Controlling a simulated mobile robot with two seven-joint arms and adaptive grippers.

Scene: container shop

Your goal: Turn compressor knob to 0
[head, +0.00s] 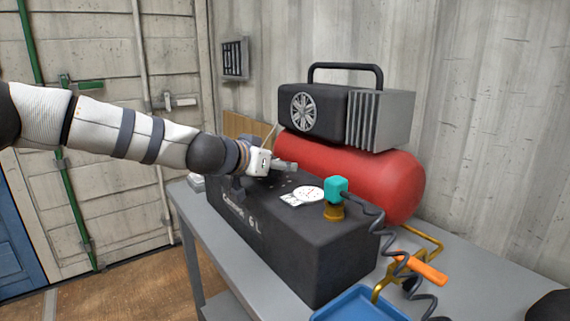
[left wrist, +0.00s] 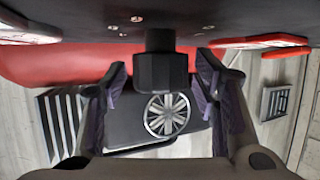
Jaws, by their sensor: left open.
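The compressor (head: 290,240) is a black box on a grey table, with a red tank (head: 390,180) and motor behind it. A black knob (left wrist: 160,72) stands out from the dark panel in the left wrist view. My left gripper (head: 263,178) is over the far left part of the box top and hides the knob in the head view. In the left wrist view my left gripper (left wrist: 160,82) is open, one finger on each side of the knob, with gaps visible. The knob's markings cannot be read.
A white round gauge (head: 308,195) and a teal fitting on a brass base (head: 335,188) with a coiled black hose stand on the box. An orange-handled tool (head: 422,268) and blue tray (head: 360,305) lie at the table's right front. Container walls stand behind.

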